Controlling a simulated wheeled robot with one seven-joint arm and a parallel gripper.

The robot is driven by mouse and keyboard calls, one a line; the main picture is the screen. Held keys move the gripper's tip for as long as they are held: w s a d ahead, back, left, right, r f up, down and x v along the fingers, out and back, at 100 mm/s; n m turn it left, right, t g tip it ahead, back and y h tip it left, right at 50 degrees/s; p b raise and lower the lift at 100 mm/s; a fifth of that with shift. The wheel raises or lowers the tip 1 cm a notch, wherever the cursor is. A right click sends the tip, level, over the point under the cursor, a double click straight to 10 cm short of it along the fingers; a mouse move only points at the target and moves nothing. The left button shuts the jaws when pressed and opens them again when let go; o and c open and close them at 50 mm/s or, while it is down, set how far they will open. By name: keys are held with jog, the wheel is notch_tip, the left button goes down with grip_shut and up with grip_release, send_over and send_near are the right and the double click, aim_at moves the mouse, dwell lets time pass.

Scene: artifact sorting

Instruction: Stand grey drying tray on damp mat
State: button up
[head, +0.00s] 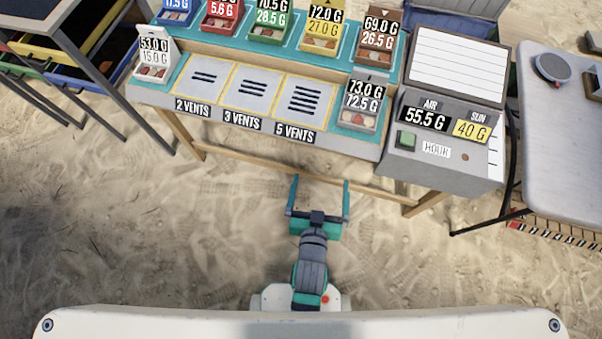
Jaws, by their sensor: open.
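A grey drying tray (356,122) with small reddish and pale pieces stands at the right front of the bench, on a teal patch. Its tag reads 73.0 G over 72.5 G. Three pale mats with yellow borders lie to its left, labelled 2 VENTS (203,79), 3 VENTS (250,90) and 5 VENTS (304,102). All three look empty. None is marked damp, so I cannot tell which is the damp mat. My gripper (320,182) is open and empty, in front of the bench over sand, apart from the tray.
A white tray (152,68) stands at the bench's left end. Blue, red, green, yellow and brown trays (375,47) line the back shelf. A grey console (440,140) with a green button stands at right, reading AIR 55.5 G, SUN 40 G. A table (565,130) is beyond it.

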jog(key=s+a+r+y, duration=0.1)
jog(key=s+a+r, duration=0.1)
jog(key=s, duration=0.6)
jog(key=s+a+r+n+t+y, duration=0.1)
jog(key=s+a+r, duration=0.2)
jog(key=s, duration=0.5)
jog(key=shift+a+r+n, duration=0.15)
jog(key=shift+r+n, duration=0.15)
jog(key=shift+r, duration=0.6)
